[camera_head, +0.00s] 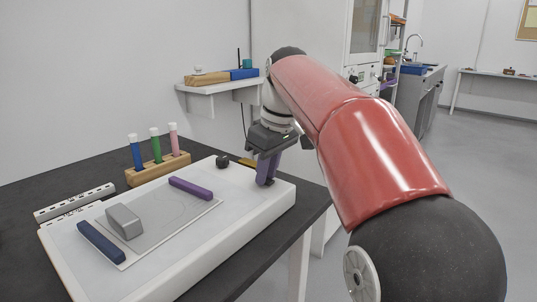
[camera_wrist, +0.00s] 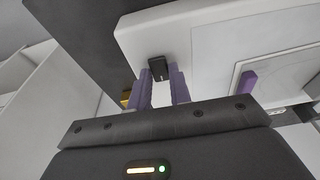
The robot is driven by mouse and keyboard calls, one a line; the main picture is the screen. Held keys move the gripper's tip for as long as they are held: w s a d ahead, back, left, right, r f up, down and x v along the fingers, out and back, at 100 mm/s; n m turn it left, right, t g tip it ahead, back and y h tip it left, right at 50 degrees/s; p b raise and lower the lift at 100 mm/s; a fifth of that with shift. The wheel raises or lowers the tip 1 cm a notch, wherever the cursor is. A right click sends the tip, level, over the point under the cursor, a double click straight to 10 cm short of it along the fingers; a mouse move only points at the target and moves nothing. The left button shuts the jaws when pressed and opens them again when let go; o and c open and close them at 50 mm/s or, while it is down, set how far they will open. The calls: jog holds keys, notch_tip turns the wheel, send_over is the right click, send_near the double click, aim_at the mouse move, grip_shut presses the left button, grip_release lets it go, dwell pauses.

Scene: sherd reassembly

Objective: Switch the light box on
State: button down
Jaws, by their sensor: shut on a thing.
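The light box (camera_head: 150,276) is a wide, flat white box on the dark table; its top looks pale grey, with no clear glow. My gripper (camera_head: 265,184) points down at the box's far right end, its purple fingers at the top surface. In the wrist view my gripper (camera_wrist: 160,72) has a small black switch (camera_wrist: 156,68) between its fingertips, near the edge of the light box (camera_wrist: 200,42). The fingers are shut on this switch. In the head view the fingers hide it.
A small black block (camera_head: 222,161) sits by the far corner. A wooden rack (camera_head: 158,170) of tubes stands behind. A wall shelf (camera_head: 218,87) is above.

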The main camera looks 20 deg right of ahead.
jog(key=p, duration=0.2)
jog(key=g+h+p, duration=0.1)
jog(key=p, duration=0.1)
jog(key=shift+w+a+r+g, duration=0.15)
jog(key=shift+w+r+g, duration=0.1)
jog(key=shift+r+g, duration=0.1)
jog(key=shift+f+g+h+p, duration=0.35)
jog(key=shift+h+p, duration=0.05)
jog(key=shift+p, duration=0.35)
jog(key=c, duration=1.3)
grip_release()
notch_tip(320, 180, up, 8)
jog(key=shift+w+f, duration=0.1)
jog(key=shift+a, duration=0.1)
